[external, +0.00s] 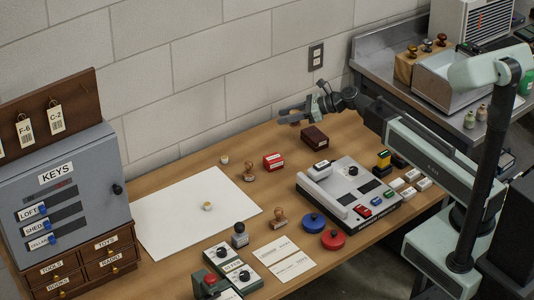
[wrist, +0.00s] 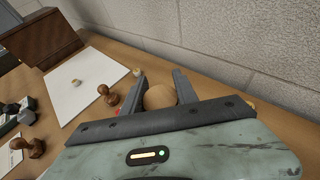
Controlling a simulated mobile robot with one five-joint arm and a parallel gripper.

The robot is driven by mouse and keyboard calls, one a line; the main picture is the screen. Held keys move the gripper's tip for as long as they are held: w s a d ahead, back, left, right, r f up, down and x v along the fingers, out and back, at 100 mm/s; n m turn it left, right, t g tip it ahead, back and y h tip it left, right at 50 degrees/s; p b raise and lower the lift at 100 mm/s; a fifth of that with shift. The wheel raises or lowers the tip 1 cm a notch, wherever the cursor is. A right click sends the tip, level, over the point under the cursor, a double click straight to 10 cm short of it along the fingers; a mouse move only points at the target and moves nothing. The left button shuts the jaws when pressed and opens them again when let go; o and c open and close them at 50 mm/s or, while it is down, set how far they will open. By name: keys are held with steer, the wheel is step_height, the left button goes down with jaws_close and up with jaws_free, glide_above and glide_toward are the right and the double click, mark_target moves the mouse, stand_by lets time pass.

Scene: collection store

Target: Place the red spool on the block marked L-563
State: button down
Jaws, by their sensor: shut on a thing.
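My gripper (external: 284,115) is over the back of the table near the wall. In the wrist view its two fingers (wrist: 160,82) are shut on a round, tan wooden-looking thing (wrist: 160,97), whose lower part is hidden. A round red piece with a dark centre (external: 333,240), possibly the red spool, lies at the front of the table, apart from my gripper. A red block with a white label (external: 273,161) and a dark brown block (external: 314,138) stand near the gripper. I cannot read L-563 on any block.
A grey console (external: 345,187) and a blue round piece (external: 313,222) stand right of centre. A wooden-handled stamp (external: 249,172) is by the white sheet (external: 180,215). The key cabinet (external: 65,190) stands left. The wall is close behind the gripper.

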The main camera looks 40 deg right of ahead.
steer(key=r+m+t+h, duration=0.1)
glide_above(307, 133)
step_height(307, 133, down, 8)
steer(key=b, duration=0.8)
steer(key=shift+f, duration=0.25)
steer(key=shift+r+p, duration=0.25)
steer(key=shift+p, duration=0.05)
steer(key=shift+f, duration=0.25)
steer(key=c, duration=0.9)
jaws_free()
steer(key=shift+r, duration=0.1)
steer(key=shift+c, duration=0.2)
